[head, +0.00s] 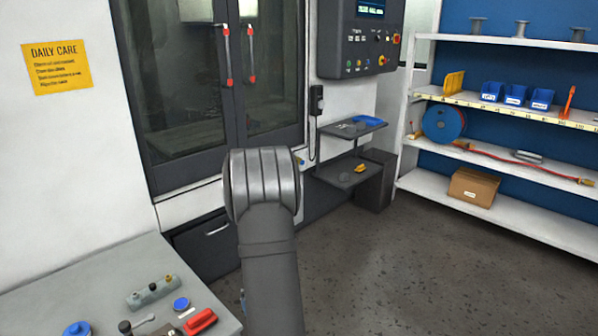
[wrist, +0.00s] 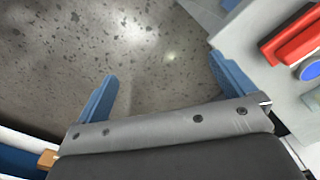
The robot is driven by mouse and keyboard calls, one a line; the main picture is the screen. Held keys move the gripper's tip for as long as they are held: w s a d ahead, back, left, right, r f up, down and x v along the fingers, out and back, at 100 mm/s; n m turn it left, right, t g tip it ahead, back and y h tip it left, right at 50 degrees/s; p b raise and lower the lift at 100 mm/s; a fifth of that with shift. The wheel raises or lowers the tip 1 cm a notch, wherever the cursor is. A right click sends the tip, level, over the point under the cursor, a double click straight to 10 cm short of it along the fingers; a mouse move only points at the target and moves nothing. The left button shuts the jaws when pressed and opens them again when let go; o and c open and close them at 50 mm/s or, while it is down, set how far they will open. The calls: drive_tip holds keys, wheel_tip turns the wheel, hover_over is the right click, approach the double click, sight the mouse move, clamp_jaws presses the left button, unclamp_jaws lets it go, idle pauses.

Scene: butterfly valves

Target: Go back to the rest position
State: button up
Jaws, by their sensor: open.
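My gripper (wrist: 165,98) shows in the wrist view with its two blue fingers wide apart. Nothing is between the fingers; only the speckled floor shows there. In the head view my dark grey arm rises in the middle, and my gripper is mostly hidden behind it. No butterfly valve can be made out for certain in either view.
A grey worktop (head: 80,270) at lower left bears a blue flanged part (head: 77,328), a blue disc (head: 181,304) and a red object (head: 200,321). Machine doors (head: 190,80) stand behind my arm. A white shelf (head: 500,225) stands right. The floor (head: 400,270) between is clear.

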drive_tip(key=a+n, duration=0.1)
drive_tip(key=a, duration=0.5)
drive_tip(key=shift+r, duration=0.3)
drive_tip(key=s+d+f+m, duration=0.1)
drive_tip(key=d+m, duration=0.2)
drive_tip(key=d, duration=1.2)
drive_tip(key=a+n, duration=0.1)
drive_tip(key=a, duration=0.2)
drive_tip(key=a+n, duration=0.1)
drive_tip(key=shift+w+a+r+n, duration=0.15)
drive_tip(key=shift+w+r+n, duration=0.15)
drive_tip(key=shift+w+r, duration=0.1)
